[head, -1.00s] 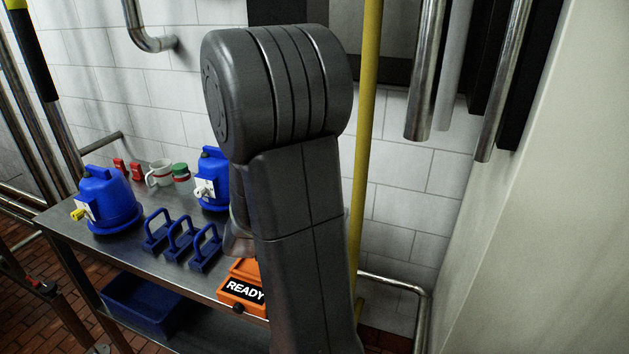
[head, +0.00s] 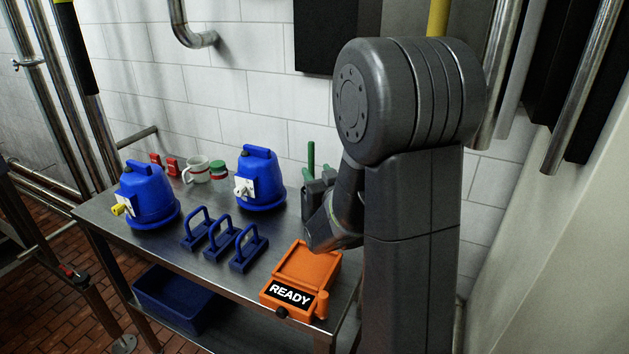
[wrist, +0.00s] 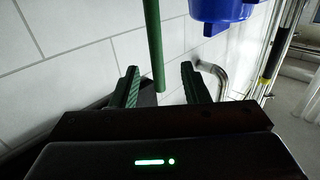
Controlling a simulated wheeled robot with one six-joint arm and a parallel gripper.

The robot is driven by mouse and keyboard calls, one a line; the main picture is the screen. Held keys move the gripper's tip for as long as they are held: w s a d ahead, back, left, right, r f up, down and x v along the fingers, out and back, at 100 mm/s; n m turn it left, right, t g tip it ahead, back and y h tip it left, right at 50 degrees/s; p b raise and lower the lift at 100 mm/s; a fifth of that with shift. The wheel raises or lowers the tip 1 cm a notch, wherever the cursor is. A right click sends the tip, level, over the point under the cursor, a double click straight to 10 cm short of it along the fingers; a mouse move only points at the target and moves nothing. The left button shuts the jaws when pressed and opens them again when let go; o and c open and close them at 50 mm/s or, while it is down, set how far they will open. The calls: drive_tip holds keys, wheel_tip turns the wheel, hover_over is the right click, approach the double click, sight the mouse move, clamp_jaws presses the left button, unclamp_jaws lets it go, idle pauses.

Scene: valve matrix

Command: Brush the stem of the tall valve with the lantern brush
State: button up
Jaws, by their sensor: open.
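A thin green upright rod (head: 310,157) stands at the back right of the steel table, just behind my gripper (head: 318,185). It may be the brush's handle; no bristles show. In the wrist view the green rod (wrist: 155,40) hangs down from the top edge, between and slightly beyond my gripper's (wrist: 159,72) two green-lined fingers. The fingers are apart and I see no contact with the rod. I cannot pick out a tall valve or its stem for certain in either view.
Two blue domed housings with handles (head: 148,195) (head: 260,178) stand on the steel table (head: 215,275). Several blue handled blocks (head: 221,240), a mug (head: 197,169) and an orange READY box (head: 307,268) are there too. A blue bin (head: 175,297) sits below.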

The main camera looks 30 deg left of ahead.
sight(312, 163)
drive_tip(key=shift+p+x, duration=1.1)
drive_tip(key=shift+x, duration=3.05)
drive_tip(key=shift+w+d+f, duration=0.1)
clamp_jaws()
